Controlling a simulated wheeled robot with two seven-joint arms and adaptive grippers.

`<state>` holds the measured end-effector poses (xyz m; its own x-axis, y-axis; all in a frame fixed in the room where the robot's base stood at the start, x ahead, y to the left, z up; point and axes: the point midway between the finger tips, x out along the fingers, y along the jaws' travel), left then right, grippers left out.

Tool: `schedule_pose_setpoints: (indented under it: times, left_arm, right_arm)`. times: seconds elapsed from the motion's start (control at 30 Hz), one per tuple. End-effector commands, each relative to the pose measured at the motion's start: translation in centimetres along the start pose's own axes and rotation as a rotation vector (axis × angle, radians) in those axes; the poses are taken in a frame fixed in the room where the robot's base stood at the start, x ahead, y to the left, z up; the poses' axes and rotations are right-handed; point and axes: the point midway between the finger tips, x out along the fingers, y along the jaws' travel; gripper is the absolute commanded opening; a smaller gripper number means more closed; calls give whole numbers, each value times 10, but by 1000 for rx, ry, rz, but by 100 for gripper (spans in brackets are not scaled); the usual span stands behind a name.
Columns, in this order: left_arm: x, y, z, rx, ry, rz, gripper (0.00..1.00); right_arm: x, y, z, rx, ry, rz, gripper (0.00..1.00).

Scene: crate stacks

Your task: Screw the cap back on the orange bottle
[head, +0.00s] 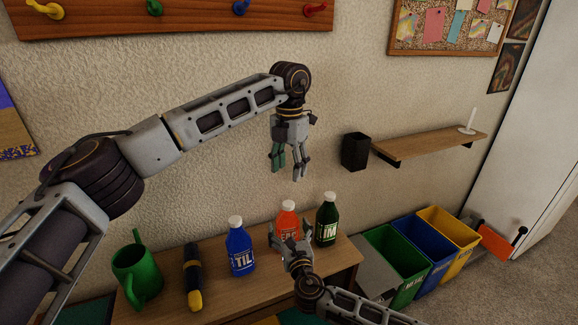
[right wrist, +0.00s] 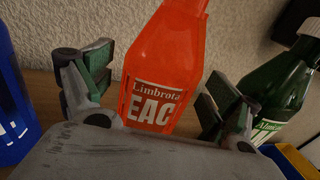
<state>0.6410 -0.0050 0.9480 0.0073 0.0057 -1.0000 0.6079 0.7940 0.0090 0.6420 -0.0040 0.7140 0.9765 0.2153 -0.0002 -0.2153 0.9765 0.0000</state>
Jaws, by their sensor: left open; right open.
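The orange bottle (head: 288,219) stands upright on the wooden table, between the blue and dark green bottles. A white cap (head: 288,205) shows at its top; I cannot tell whether it is screwed tight. My left gripper (head: 287,170) is open and empty, pointing down in the air above the bottle. My right gripper (head: 289,230) is open in front of the bottle, partly hiding it in the head view. In the right wrist view, the orange bottle (right wrist: 165,70) stands between and beyond the open fingers (right wrist: 155,92); its top is cut off.
A blue bottle (head: 240,250) and a dark green bottle (head: 327,222) stand close on either side. A yellow-black flashlight (head: 193,277) and a green watering can (head: 137,273) are further left. Coloured bins (head: 403,254) stand right of the table (head: 342,262). A wall shelf (head: 430,146) is at right.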

Motion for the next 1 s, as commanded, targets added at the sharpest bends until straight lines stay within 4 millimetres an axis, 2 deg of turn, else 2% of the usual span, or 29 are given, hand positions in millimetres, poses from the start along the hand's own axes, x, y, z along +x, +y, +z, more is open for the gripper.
schedule_pose_setpoints:
  times: [0.27, 0.47, 1.0]
  left_arm:
    - [0, 0, 0, 0, 0, 0, 53]
    - [0, 0, 0, 0, 0, 0, 53]
    - [0, 0, 0, 0, 0, 0, 53]
  right_arm:
    - [-3, 0, -1, 0, 1, 0, 90]
    - [-16, 0, -1, 0, 1, 1, 90]
    - [-81, 0, -2, 0, 2, 1, 90]
